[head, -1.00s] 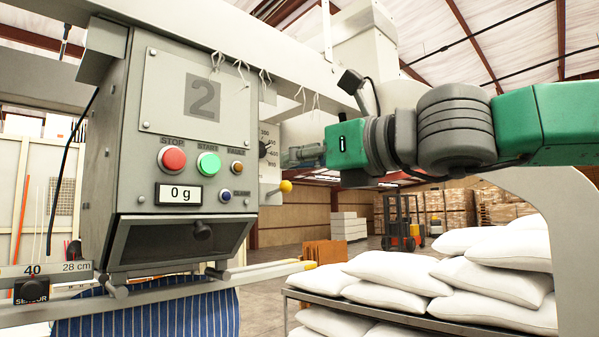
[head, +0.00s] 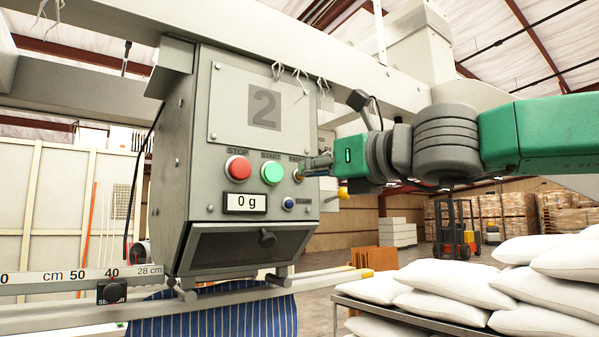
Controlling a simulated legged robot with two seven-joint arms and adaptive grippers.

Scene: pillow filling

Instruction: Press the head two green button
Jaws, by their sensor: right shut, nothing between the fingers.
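The grey control box of head two (head: 190,180) carries a plate with a large number 2 (head: 263,105). Its green START button (head: 272,173) sits between the red STOP button (head: 238,168) and a small orange button (head: 298,175). Below them a display (head: 245,202) reads 0 g, with a small blue button (head: 289,203) to its right. My right gripper (head: 308,168) comes in from the right, shut and empty. Its tip is just right of the orange button in the picture, to the right of the green button. Whether it touches the panel I cannot tell. My left gripper is not in view.
A yellow knob (head: 343,193) sits just below my right gripper. A ruler rail with a sensor (head: 111,291) runs below the box, above blue striped fabric (head: 215,315). White pillows (head: 480,280) lie stacked at the lower right. A forklift (head: 457,230) stands far behind.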

